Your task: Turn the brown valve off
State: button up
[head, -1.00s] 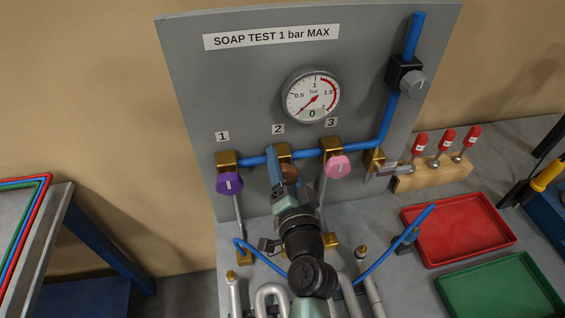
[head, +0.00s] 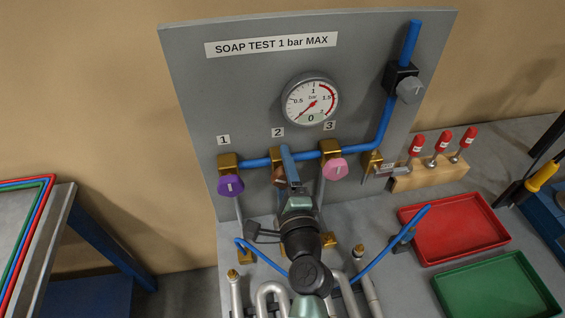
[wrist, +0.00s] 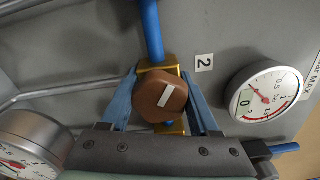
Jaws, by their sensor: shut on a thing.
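The brown valve (wrist: 160,95) is a rounded knob with a white bar on the brass fitting of station 2. In the wrist view the bar lies diagonal to the blue pipe (wrist: 152,28). My gripper (wrist: 163,102) has one blue finger on each side of the knob and is shut on it. In the head view my gripper (head: 287,167) hides most of the brown valve (head: 278,176); only its left part shows.
The purple valve (head: 230,185) is left and the pink valve (head: 335,169) right, both close to my gripper. The gauge (head: 311,101) is above, its needle pointing lower left. A red tray (head: 456,256) and green tray (head: 500,312) lie at right.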

jog(key=m+p, duration=0.1)
jog(key=m, duration=0.4)
jog(key=shift+m+p, duration=0.3)
jog(key=m+p, duration=0.1)
jog(key=m, duration=0.4)
jog(key=shift+f+m+p, duration=0.1)
jog(key=shift+m+p, duration=0.25)
jog(key=shift+m, duration=0.05)
jog(key=o, duration=1.4)
jog(key=shift+s, duration=0.1)
jog(key=shift+s+d+b, duration=0.35)
jog(key=shift+s+d, duration=0.05)
jog(key=shift+s, duration=1.7)
jog(key=shift+s+d+b, duration=0.4)
jog(key=shift+s+d, duration=0.05)
jog(key=shift+s, duration=1.65)
jog(key=shift+s+d+b, duration=0.35)
jog(key=shift+s+d, duration=0.05)
jog(key=shift+s, duration=1.7)
